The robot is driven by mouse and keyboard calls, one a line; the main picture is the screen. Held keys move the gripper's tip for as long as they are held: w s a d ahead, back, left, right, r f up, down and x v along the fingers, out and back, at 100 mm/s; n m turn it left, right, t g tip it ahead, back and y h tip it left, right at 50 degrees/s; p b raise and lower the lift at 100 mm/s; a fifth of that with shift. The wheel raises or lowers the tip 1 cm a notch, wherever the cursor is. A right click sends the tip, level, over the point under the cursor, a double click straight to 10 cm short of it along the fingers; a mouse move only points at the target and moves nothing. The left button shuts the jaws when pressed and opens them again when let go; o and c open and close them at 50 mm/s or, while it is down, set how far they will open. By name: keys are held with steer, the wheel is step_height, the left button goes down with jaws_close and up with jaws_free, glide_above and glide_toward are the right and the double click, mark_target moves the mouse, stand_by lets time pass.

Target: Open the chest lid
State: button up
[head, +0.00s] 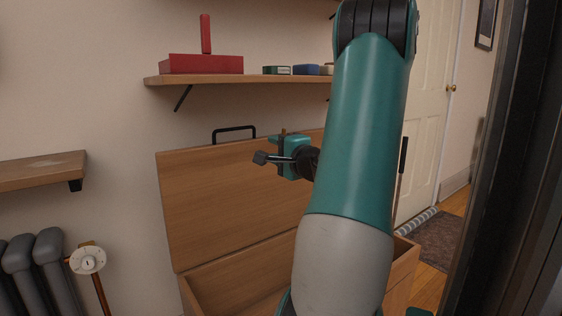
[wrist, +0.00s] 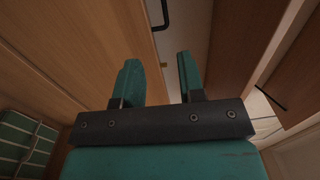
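The wooden chest (head: 188,293) stands against the wall with its inside partly showing. Its lid (head: 215,200) is raised, standing steeply up toward the wall. A black handle (head: 234,130) sticks up from the lid's top edge. A black bar, seemingly this handle, shows in the wrist view (wrist: 164,14). My gripper (head: 271,146) is in front of the upper right part of the lid, right of and apart from the handle. In the wrist view, the two teal fingers (wrist: 159,68) stand apart with nothing between them. My arm hides the chest's right part.
A wall shelf (head: 200,80) above the lid bears a red box (head: 200,64) and small boxes. A lower shelf (head: 40,170) and a grey radiator (head: 40,268) are at the left. A cream door (head: 428,110) and open floor lie at the right, beside a dark frame (head: 515,160).

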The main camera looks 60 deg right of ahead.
steer(key=shift+b+v, duration=0.4)
steer(key=shift+v, duration=0.55)
